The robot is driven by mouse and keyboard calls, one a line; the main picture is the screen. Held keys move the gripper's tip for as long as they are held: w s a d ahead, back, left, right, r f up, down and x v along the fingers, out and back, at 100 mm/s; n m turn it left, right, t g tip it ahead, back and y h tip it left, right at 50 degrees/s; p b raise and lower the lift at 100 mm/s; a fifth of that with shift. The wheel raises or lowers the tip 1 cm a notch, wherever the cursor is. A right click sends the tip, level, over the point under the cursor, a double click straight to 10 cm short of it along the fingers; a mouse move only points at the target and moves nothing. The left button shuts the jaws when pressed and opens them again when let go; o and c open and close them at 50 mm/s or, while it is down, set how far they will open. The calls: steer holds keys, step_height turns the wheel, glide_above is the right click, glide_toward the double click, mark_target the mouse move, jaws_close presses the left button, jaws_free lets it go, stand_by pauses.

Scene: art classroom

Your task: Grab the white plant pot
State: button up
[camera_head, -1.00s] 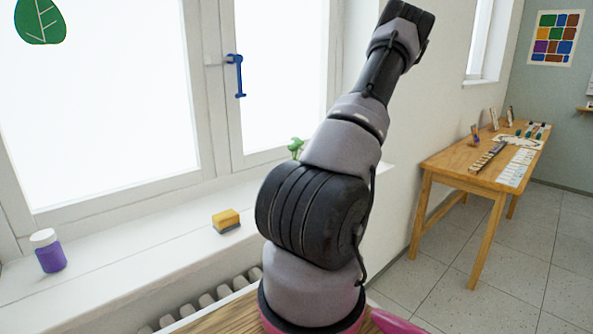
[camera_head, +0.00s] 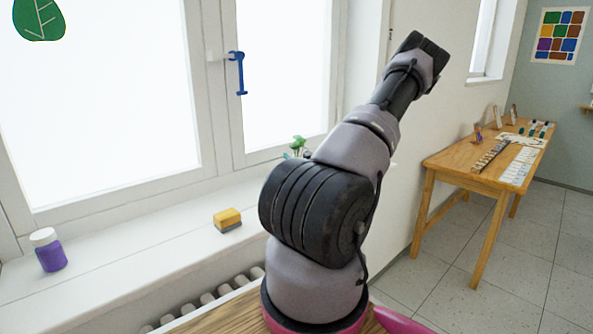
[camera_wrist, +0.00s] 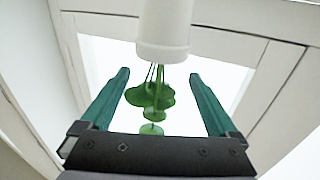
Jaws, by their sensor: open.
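The white plant pot (camera_wrist: 164,28) shows upside down at the top middle of the wrist view, cut off by the picture's edge. Its green plant (camera_wrist: 152,98) hangs below it in that picture. My gripper (camera_wrist: 158,74) is open, with one green finger on each side of the leaves. The pot appears beyond the fingertips, and nothing is held. In the head view, green leaves (camera_head: 297,146) show on the windowsill just left of my arm, and the pot is hidden behind the arm.
The white windowsill (camera_head: 150,235) holds a purple jar with a white lid (camera_head: 48,250) and a yellow-grey sponge (camera_head: 227,220). The window (camera_head: 100,100) with a blue handle (camera_head: 238,72) rises behind. A wooden table (camera_head: 462,168) with several small items stands at right.

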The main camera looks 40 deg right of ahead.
steer(key=shift+x, duration=1.3)
steer(key=shift+s, duration=0.1)
jaws_close()
steer(key=shift+r, duration=0.15)
